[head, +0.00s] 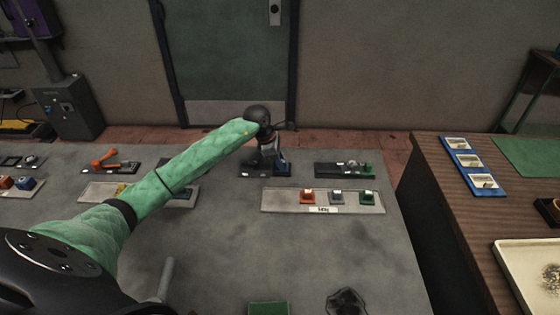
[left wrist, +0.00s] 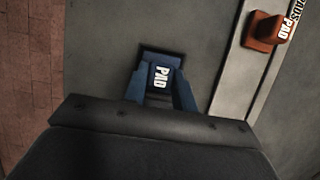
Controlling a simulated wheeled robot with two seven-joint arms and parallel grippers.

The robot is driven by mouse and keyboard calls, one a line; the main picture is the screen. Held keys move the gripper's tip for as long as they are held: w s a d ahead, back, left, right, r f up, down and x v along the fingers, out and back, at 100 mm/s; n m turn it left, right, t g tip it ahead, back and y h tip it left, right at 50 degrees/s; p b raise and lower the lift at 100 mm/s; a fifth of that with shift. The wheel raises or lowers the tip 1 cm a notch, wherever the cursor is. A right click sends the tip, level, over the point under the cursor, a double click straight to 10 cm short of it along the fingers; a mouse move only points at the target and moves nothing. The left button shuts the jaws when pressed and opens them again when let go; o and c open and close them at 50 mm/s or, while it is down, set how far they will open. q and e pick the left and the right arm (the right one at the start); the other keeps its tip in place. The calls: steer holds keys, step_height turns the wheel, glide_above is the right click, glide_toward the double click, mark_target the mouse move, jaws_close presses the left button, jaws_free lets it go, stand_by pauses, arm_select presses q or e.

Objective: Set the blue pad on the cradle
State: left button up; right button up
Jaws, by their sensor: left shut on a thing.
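My left gripper (head: 269,164) is over a dark plate (head: 247,171) at the back middle of the grey table. In the left wrist view the blue pad (left wrist: 161,76), with a white PAD label, is between the two fingers of the gripper (left wrist: 160,88), which are shut on it. The dark plate (left wrist: 150,52) shows just beyond and around the pad in that view. I cannot tell whether the pad touches the plate, and the cradle cannot be clearly made out behind the gripper. My right gripper is not in view.
A pale tray (head: 285,203) holds an orange pad (head: 307,197), a grey pad (head: 336,198) and a green pad (head: 367,197). A dark plate with small parts (head: 343,169) lies behind it. An orange tool (head: 112,163) lies at the left. The front middle of the table is mostly clear.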

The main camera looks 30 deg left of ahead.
arm_select(q)
steer(key=shift+f+b, duration=0.25)
steer(key=shift+b, duration=0.15)
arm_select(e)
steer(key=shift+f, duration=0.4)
arm_select(q)
steer(key=o, duration=1.1)
steer(key=shift+c, duration=0.2)
steer(key=b+v, duration=0.2)
steer(key=v, duration=0.5)
steer(key=shift+a+r, duration=0.15)
steer(key=shift+r, duration=0.2)
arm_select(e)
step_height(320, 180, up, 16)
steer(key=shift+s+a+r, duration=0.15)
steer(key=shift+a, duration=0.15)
